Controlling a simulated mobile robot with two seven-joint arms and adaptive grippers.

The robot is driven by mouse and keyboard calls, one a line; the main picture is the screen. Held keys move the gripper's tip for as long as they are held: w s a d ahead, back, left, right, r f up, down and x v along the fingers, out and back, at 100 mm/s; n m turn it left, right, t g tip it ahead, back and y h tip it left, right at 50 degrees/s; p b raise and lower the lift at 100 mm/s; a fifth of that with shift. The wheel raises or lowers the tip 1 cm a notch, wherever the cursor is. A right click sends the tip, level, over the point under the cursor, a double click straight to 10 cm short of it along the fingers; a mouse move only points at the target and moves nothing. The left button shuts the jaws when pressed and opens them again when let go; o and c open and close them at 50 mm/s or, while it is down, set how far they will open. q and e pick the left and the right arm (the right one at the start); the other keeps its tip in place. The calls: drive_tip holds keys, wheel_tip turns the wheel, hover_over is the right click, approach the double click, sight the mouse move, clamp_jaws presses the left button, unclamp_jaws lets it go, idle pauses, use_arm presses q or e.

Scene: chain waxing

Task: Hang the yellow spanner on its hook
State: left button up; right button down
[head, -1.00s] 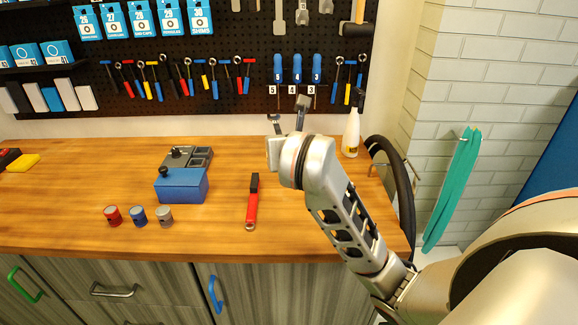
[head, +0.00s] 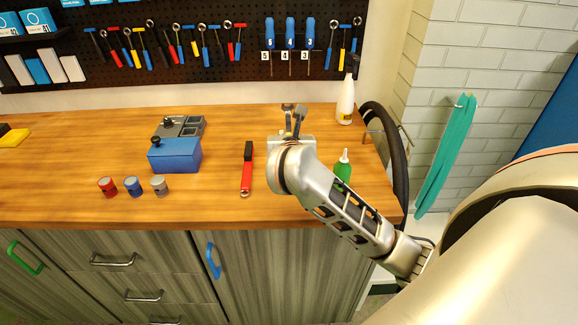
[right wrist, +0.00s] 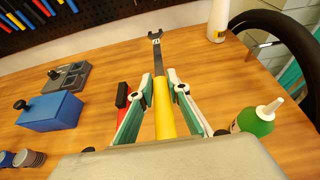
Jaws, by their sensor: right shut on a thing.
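The yellow spanner (right wrist: 164,108) has a yellow handle, a dark shaft and an open-ended head that points away over the wooden bench in the right wrist view. My right gripper (right wrist: 163,88) is shut on its handle, with a finger on each side. In the head view, my right gripper (head: 294,124) is over the right part of the bench, seen from behind. The wrist hides most of the spanner there. Several spanners and tools hang on the dark pegboard (head: 200,72); I cannot tell which hook is the yellow spanner's. My left gripper is not in view.
On the bench (head: 75,150) are a red-handled tool (head: 247,172), a green bottle (head: 343,168), a white bottle (head: 346,100), a blue box (head: 175,156) and several small cans (head: 133,187). A black tyre (head: 392,135) stands at the bench's right end.

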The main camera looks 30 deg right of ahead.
wheel_tip(320, 180, down, 8)
drive_tip(key=shift+r, duration=0.1)
wheel_tip(320, 180, down, 3)
drive_tip(key=shift+f, duration=0.2)
drive_tip(key=shift+f, duration=0.1)
drive_tip(key=c, duration=2.2)
unclamp_jaws()
drive_tip(key=shift+f, duration=0.1)
drive_tip(key=shift+c, duration=0.2)
drive_tip(key=o, duration=0.3)
